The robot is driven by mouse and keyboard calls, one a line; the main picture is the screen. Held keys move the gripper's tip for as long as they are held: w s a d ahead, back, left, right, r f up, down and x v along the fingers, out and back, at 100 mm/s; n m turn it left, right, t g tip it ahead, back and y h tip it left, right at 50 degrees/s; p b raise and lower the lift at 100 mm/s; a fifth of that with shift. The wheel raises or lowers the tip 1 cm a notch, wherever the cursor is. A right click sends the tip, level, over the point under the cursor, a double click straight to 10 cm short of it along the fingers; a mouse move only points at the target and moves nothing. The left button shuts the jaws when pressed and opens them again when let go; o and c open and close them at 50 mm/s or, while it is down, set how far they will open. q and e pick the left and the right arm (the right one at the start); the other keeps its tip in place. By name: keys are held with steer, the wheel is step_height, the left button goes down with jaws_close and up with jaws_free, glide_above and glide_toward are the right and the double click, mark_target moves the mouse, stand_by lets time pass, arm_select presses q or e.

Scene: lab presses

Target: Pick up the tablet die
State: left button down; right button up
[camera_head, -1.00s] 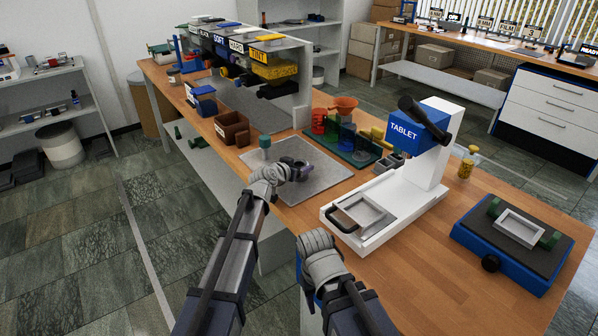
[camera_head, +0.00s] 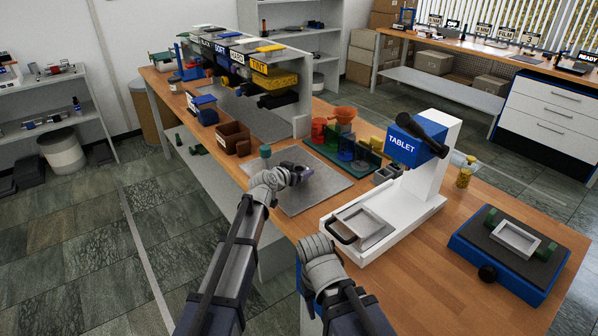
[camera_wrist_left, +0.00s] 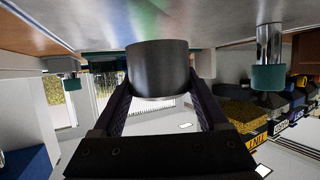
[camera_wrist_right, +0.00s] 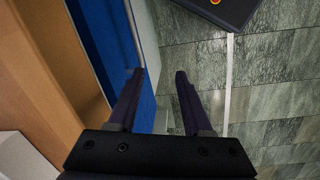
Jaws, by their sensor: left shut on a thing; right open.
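A dark grey cylinder, which I take to be the tablet die (camera_wrist_left: 157,66), sits between the fingers of my left gripper (camera_wrist_left: 157,92). The fingers are shut on its sides. In the head view my left gripper (camera_head: 299,176) is low over the grey mat (camera_head: 325,184). The die is hard to make out there, and I cannot tell whether it touches the mat. My right gripper (camera_wrist_right: 158,85) is open and empty beside the table's front side. In the head view its wrist shows and its fingers are hidden.
The white tablet press (camera_head: 425,205) with a metal tray stands right of the mat. A teal-capped item (camera_head: 265,152) stands close behind my left gripper. A green rack (camera_head: 325,150) with coloured containers is behind the mat. A blue scale-like device (camera_head: 500,268) is at right.

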step_height(320, 180, up, 8)
steer(key=p, duration=0.7)
